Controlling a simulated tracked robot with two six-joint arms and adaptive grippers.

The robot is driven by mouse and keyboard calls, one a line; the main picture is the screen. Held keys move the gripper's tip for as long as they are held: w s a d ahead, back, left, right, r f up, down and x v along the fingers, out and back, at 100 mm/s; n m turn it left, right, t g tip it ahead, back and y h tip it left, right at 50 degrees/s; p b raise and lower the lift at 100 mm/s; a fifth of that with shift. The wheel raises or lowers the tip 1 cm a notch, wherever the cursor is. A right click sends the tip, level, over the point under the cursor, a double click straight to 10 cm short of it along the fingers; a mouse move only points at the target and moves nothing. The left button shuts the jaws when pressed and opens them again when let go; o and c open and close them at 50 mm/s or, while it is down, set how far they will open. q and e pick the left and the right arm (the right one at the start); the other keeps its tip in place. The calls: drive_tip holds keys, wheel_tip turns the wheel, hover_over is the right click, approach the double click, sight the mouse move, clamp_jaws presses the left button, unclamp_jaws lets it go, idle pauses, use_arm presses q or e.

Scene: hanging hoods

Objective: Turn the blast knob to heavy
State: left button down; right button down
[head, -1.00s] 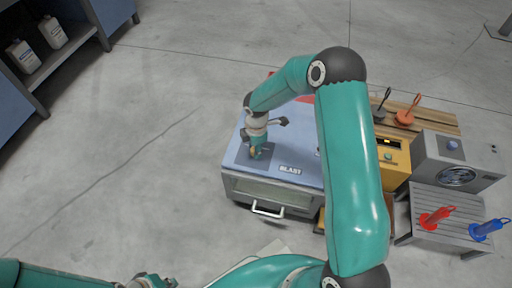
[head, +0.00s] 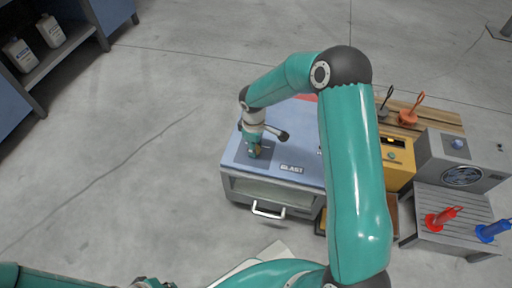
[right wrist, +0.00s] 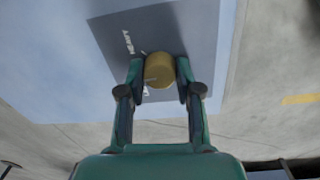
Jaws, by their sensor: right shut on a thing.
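The blast cabinet (head: 300,140) is a blue-topped box with a front window, a pull handle and a BLAST label (head: 291,169). The blast knob (right wrist: 159,70) is a round yellowish knob on a dark grey panel (right wrist: 125,22) on the cabinet top. White lettering that looks like HEAVY (right wrist: 129,42) is on the panel; other lettering beside the knob is partly hidden. My right gripper (head: 254,152) points down at the panel and is shut on the knob, with one finger on each side (right wrist: 160,78). My left gripper (head: 152,283) is only partly visible at the bottom edge.
A yellow unit (head: 397,160) and a grey machine with a round fan (head: 462,176) stand right of the cabinet. Red (head: 441,217) and blue (head: 492,230) tools lie on a slatted stand. Shelves with white bottles are at the upper left. Floor left of the cabinet is clear.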

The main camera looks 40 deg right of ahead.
drive_tip(key=m, duration=0.2)
drive_tip(key=m+b, duration=0.1)
drive_tip(key=m, duration=0.2)
drive_tip(key=shift+w+m+b, duration=0.25)
drive_tip(key=shift+m+b, duration=0.05)
drive_tip(key=m+b, duration=0.1)
drive_tip(key=m, duration=0.4)
drive_tip(key=shift+r, duration=0.1)
drive_tip(key=c, duration=0.9)
unclamp_jaws()
drive_tip(key=shift+o, duration=0.6)
drive_tip(key=shift+s+g, duration=0.1)
drive_tip(key=shift+g, duration=0.2)
wheel_tip(320, 180, up, 12)
drive_tip(key=shift+a, duration=0.3)
